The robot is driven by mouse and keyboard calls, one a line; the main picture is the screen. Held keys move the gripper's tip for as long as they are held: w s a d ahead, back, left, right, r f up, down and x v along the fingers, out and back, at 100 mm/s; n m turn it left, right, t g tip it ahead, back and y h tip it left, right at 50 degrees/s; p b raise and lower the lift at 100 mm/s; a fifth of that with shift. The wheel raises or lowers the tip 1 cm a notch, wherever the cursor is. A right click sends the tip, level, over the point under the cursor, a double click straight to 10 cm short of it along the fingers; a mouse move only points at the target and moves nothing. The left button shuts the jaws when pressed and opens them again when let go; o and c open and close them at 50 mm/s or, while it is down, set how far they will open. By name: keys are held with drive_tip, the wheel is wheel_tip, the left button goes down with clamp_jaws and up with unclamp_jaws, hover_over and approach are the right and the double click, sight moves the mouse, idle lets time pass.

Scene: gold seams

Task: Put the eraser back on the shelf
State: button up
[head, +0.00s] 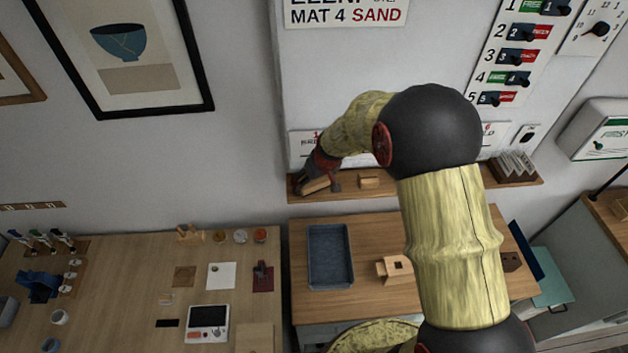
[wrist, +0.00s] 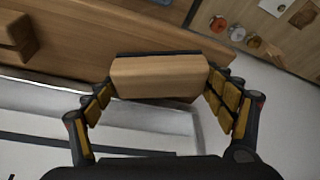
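The eraser (wrist: 160,75) is a wooden block with a dark strip along one long edge. In the wrist view it lies between the two fingers of my gripper (wrist: 160,84), which touch its two ends. In the head view my gripper (head: 319,178) is at the left end of the wooden wall shelf (head: 430,187). The eraser (head: 316,185) shows there tilted, partly hidden by the fingers. The shelf also shows in the wrist view (wrist: 120,32). I cannot tell whether the eraser touches it.
A small wooden block (head: 369,182) sits on the shelf just right of my gripper. A card holder (head: 513,168) stands at the shelf's right end. Below are a blue-grey tray (head: 330,256) and a wooden block with a hole (head: 395,268) on the bench.

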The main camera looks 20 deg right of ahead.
drive_tip(key=o, duration=0.4)
drive_tip(key=shift+r, duration=0.1)
drive_tip(key=shift+r, duration=0.3)
drive_tip(key=s+r+b, duration=0.1)
drive_tip(key=s+r, duration=0.8)
drive_tip(key=r, duration=0.2)
drive_tip(key=s+r, duration=0.9)
drive_tip(key=r, duration=0.3)
drive_tip(key=s+r, duration=0.1)
drive_tip(key=s, duration=0.4)
drive_tip(key=s+r+m, duration=0.1)
drive_tip(key=s, duration=0.4)
drive_tip(key=s+m+t, duration=0.1)
drive_tip(key=s, duration=0.4)
drive_tip(key=shift+s+r+h, duration=0.3)
drive_tip(key=shift+r+h, duration=0.1)
drive_tip(key=shift+f, duration=0.1)
